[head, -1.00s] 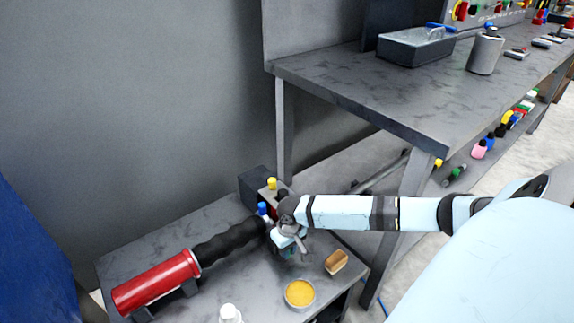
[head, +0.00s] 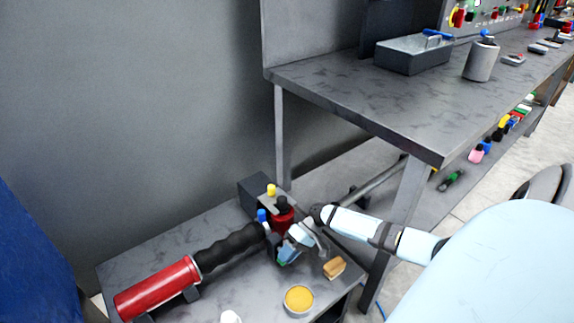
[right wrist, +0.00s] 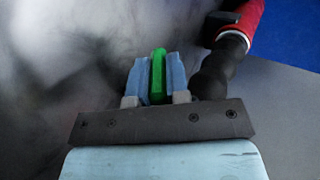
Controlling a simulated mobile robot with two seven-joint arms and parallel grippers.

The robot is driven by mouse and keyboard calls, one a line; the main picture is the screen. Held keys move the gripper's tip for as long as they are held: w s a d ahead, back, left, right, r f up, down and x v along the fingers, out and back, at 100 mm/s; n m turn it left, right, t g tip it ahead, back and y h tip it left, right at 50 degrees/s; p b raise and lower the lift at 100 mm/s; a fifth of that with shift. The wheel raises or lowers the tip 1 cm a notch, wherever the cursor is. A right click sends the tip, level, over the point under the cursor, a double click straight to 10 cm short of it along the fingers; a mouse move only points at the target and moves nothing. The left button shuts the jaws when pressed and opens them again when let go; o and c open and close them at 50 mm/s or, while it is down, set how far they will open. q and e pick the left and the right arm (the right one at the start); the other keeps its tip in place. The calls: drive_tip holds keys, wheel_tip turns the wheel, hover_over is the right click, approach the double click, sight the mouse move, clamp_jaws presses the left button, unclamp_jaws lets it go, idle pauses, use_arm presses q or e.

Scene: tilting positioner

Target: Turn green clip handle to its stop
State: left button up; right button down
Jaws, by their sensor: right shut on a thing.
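The green clip handle (right wrist: 157,75) stands between the two blue fingers of my right gripper (right wrist: 159,78) in the right wrist view. The fingers are shut on it. In the head view my right gripper (head: 284,257) is tilted and reaches down-left over the low table, beside the end of the black hose. My left gripper is not in view.
A red cylinder (head: 158,286) with a black ribbed hose (head: 230,247) lies on the low table (head: 225,290). A dark block with yellow and blue knobs and a red part (head: 284,222) stand behind the gripper. A yellow-filled tin (head: 299,299) and a brush-like block (head: 335,268) sit in front.

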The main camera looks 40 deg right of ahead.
drive_tip(key=shift+f+y+b, duration=0.3)
drive_tip(key=shift+y+b, duration=0.05)
drive_tip(key=shift+y, duration=0.25)
drive_tip(key=shift+t+y+b, duration=0.3)
drive_tip(key=shift+y+b, duration=0.7)
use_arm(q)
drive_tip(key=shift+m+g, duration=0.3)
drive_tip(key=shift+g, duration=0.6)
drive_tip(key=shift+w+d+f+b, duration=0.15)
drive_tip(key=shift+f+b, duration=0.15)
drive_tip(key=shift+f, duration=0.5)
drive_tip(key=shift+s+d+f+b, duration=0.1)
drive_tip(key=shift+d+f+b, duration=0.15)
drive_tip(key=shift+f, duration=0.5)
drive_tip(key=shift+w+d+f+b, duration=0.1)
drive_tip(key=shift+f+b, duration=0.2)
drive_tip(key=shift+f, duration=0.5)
use_arm(e)
drive_tip(key=shift+r+y, duration=0.2)
drive_tip(key=shift+y, duration=1)
drive_tip(key=c, duration=1.1)
unclamp_jaws()
